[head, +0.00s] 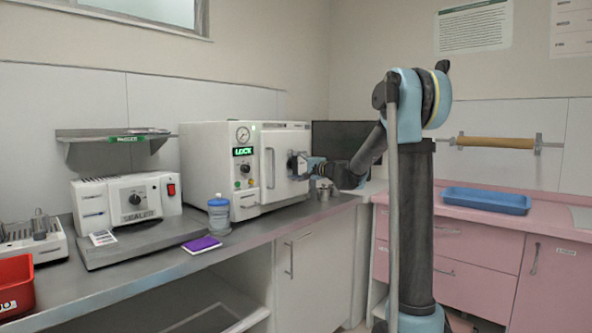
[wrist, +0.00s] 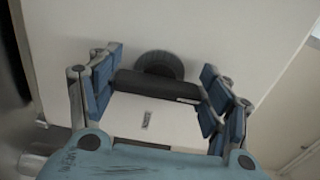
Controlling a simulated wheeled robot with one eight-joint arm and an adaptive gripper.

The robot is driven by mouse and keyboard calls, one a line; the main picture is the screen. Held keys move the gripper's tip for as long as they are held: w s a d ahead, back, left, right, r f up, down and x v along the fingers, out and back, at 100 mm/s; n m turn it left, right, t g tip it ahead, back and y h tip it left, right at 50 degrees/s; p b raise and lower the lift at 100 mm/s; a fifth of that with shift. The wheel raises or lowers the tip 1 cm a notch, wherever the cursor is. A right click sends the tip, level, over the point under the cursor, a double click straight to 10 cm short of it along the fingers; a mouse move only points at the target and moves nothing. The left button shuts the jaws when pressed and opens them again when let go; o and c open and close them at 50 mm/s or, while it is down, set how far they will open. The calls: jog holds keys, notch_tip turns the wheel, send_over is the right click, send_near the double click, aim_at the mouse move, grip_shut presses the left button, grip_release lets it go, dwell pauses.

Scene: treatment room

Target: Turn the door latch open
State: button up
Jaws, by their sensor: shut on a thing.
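A white autoclave-like machine (head: 212,160) stands on the grey counter, with a gauge and a green display reading LOCK. Its front door (head: 283,150) looks closed and has a long vertical handle (head: 270,167) at the left. The dark latch (head: 293,166) is on the door face, partly hidden by my gripper (head: 304,168). In the wrist view the latch shows as a black round hub (wrist: 160,66) with a dark bar (wrist: 157,86) across it. My gripper (wrist: 159,100) has its blue-padded fingers at both ends of the bar and is shut on it.
On the counter are a sealing device (head: 127,200), a blue-lidded jar (head: 219,215), a purple pad (head: 202,244), a metal cup (head: 323,192) near my gripper and a red bin (head: 16,285). A blue tray (head: 486,200) lies on the pink counter at the right.

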jog(key=shift+s+f, duration=0.15)
jog(key=shift+c, duration=0.2)
jog(key=o, duration=1.1)
jog(key=shift+a, duration=0.1)
jog(key=v, duration=1.2)
